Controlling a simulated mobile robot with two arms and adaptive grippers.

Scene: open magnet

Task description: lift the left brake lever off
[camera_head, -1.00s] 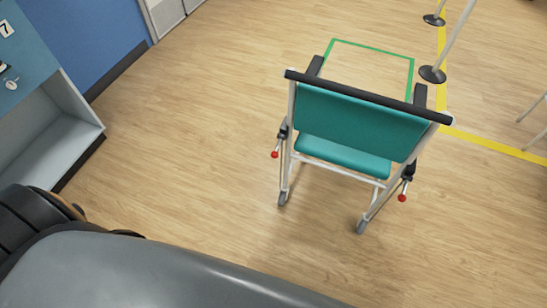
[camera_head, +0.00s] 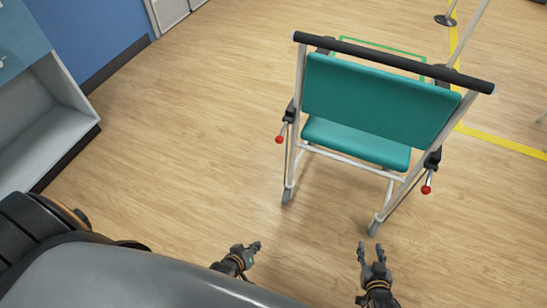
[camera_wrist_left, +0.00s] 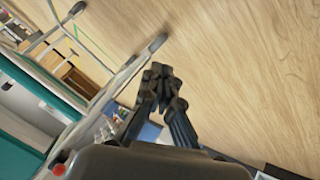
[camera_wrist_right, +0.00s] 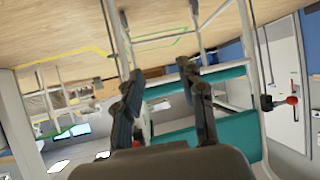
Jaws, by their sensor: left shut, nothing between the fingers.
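The left brake lever (camera_head: 285,126), with a red knob (camera_head: 278,139), hangs on the left side of the wheeled chair (camera_head: 380,105) with teal back and seat. The right brake lever (camera_head: 429,177) is on the chair's other side. My left gripper (camera_head: 253,247) is shut and empty, low in front of the chair and well short of the lever. In the left wrist view its fingers (camera_wrist_left: 158,74) are together, and a red knob (camera_wrist_left: 58,169) shows at lower left. My right gripper (camera_head: 371,249) is open and empty near the chair's right rear foot; it also shows in the right wrist view (camera_wrist_right: 162,82).
A grey shelf unit (camera_head: 55,110) stands at the left by a blue wall. Yellow floor tape (camera_head: 500,141) and a post base (camera_head: 445,20) lie beyond the chair. The wooden floor (camera_head: 190,130) between shelf and chair is clear.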

